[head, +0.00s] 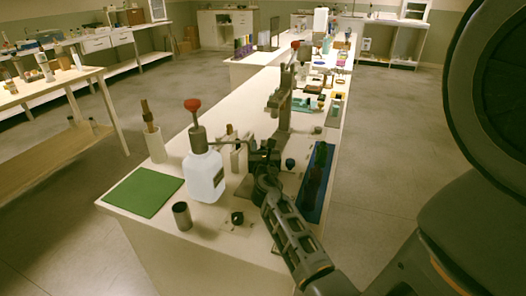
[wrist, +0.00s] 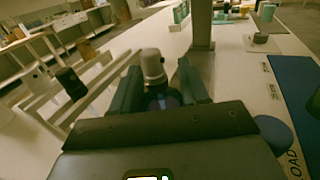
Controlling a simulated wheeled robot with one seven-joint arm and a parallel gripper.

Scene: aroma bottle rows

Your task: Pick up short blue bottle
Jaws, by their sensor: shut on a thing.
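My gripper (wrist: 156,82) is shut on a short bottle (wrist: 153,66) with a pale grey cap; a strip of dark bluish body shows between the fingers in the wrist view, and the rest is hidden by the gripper. The bottle looks roughly upright. In the head view my gripper (head: 264,158) is over the bench, between the white jug (head: 204,178) and the blue mat (head: 318,190). The bottle cannot be made out there. I cannot tell whether its base touches the bench.
Dark bottles stand on the blue mat. A metal cup (head: 182,215), a small black piece (head: 237,218) and a green mat (head: 143,191) are nearer. A grey upright stand (head: 284,105) is just behind my gripper.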

